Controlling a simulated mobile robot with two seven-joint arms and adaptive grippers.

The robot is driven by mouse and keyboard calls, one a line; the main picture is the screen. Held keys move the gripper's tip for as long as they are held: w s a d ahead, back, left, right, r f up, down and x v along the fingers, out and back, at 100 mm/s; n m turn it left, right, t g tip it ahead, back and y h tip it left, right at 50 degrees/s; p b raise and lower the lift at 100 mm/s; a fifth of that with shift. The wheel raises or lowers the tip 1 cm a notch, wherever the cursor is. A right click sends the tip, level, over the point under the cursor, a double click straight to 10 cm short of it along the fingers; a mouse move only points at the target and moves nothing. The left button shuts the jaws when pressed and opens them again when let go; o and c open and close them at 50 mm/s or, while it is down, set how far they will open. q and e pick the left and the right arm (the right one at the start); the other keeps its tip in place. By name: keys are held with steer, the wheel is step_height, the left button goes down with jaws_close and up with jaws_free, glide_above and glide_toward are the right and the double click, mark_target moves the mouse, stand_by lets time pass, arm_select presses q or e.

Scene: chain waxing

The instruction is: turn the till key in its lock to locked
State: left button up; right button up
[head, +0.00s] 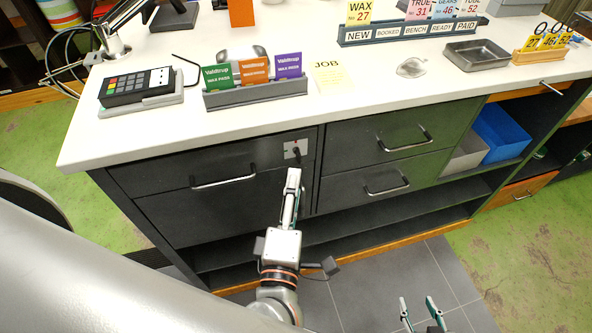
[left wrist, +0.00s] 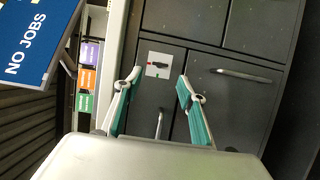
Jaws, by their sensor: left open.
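The till lock is a pale square plate (head: 292,149) on the dark drawer front under the counter, right of the upper left drawer's handle. A dark key (head: 297,153) stands in it, with small red and green marks by it. The plate also shows in the left wrist view (left wrist: 152,72), with the dark key (left wrist: 159,65) across it. My left gripper (left wrist: 160,80) is open, its teal-padded fingers either side of the lock in that view, and it holds nothing. In the head view my left gripper (head: 292,172) is just below the lock. My right gripper (head: 420,303) is open and empty, low over the floor.
The white counter (head: 250,119) overhangs above, carrying a card terminal (head: 137,87) and a card rack (head: 256,92). A blue NO JOBS sign (left wrist: 38,42) shows upper left in the left wrist view.

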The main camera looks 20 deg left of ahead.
arm_select(q)
steer(key=v, duration=0.5)
steer(key=shift+a, duration=0.1)
steer(key=shift+w, duration=0.1)
stand_by(0.3)
